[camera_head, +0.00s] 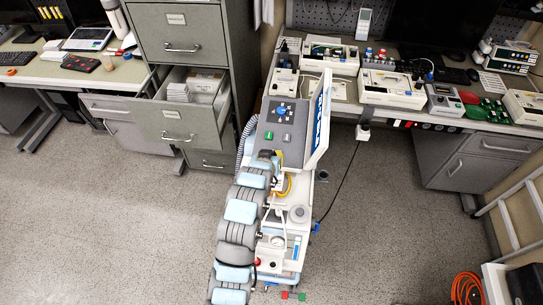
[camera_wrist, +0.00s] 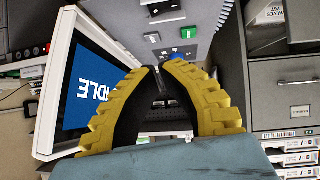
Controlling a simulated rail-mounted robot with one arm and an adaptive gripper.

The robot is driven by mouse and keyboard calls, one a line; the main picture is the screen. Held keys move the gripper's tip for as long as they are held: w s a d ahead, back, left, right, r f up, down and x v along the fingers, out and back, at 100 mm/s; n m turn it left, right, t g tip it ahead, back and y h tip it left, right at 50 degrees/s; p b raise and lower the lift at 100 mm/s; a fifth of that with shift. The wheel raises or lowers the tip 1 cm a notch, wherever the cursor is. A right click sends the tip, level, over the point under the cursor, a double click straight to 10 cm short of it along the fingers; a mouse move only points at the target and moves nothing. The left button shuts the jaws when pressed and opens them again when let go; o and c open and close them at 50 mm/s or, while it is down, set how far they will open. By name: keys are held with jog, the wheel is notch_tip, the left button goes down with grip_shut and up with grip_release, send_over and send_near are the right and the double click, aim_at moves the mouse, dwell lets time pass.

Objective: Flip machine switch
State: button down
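The machine (camera_head: 300,215) stands on the floor in the middle of the head view. Its tilted grey control panel (camera_head: 292,124) carries a blue knob (camera_head: 281,111) and small green switches (camera_head: 269,135). My gripper (camera_wrist: 158,68) has yellow fingers with dark inner pads. The tips come together, apparently empty, just below the switches in the picture. Contact with the panel cannot be told. In the head view my wrist partly hides the gripper.
The machine's screen (camera_head: 320,122) rises right of the panel; it also shows close to my left finger in the wrist view (camera_wrist: 90,88). An open drawer (camera_head: 190,125) juts from the filing cabinet at left. A workbench with several devices (camera_head: 392,87) is behind. An orange cable (camera_head: 466,288) lies at lower right.

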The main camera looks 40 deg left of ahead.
jog(key=shift+p+x, duration=0.35)
jog(key=shift+x, duration=2.75)
jog(key=shift+w+a+f+p, duration=0.15)
jog(key=shift+w+f, duration=0.15)
jog(key=shift+f, duration=0.7)
jog(key=shift+w+d+f+p, duration=0.15)
jog(key=shift+w+f, duration=0.15)
jog(key=shift+f, duration=0.7)
jog(key=shift+a, duration=0.1)
jog(key=shift+s+a, duration=0.1)
